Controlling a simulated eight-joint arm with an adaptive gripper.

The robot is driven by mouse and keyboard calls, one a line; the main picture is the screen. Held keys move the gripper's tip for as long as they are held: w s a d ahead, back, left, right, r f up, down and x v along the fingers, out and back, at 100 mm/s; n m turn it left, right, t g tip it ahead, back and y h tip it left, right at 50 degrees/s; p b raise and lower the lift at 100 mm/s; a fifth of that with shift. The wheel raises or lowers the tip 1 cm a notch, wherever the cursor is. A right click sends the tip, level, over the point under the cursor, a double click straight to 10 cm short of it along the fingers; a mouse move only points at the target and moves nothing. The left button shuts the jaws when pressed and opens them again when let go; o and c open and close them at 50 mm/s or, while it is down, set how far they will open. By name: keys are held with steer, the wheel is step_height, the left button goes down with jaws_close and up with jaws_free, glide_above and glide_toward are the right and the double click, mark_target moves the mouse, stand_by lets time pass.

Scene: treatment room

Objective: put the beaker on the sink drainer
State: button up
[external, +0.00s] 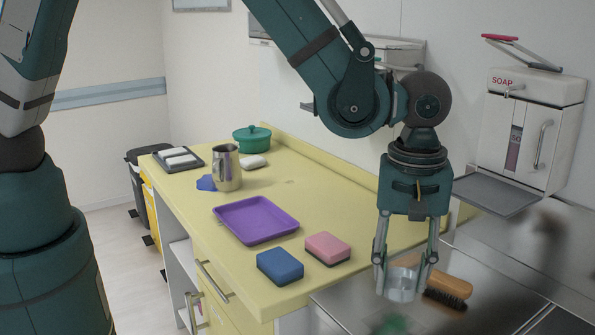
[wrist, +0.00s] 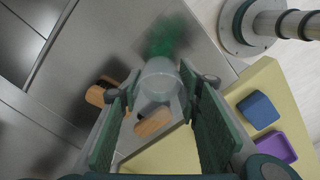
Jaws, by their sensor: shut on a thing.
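The clear glass beaker (external: 402,285) is held upright between the fingertips of my gripper (external: 404,272), above the steel surface of the sink drainer (external: 350,299). Any gap under it is hard to judge. In the wrist view the beaker (wrist: 160,80) sits between the two green finger pads, with the steel drainer (wrist: 110,30) beyond it. My gripper is shut on the beaker.
A wooden brush (external: 447,290) with dark bristles lies right beside the beaker. The yellow counter (external: 300,285) holds a blue sponge (external: 280,267), pink sponge (external: 328,248), purple tray (external: 233,209) and metal jug (external: 227,170). A soap dispenser (external: 550,95) hangs behind.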

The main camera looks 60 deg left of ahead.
mark_target(399, 292)
steer(key=shift+f, duration=2.1)
steer(key=shift+f, duration=0.15)
steer(key=o, duration=0.9)
steer(key=shift+o, duration=0.2)
steer(key=shift+r, duration=0.2)
step_height(399, 292, up, 12)
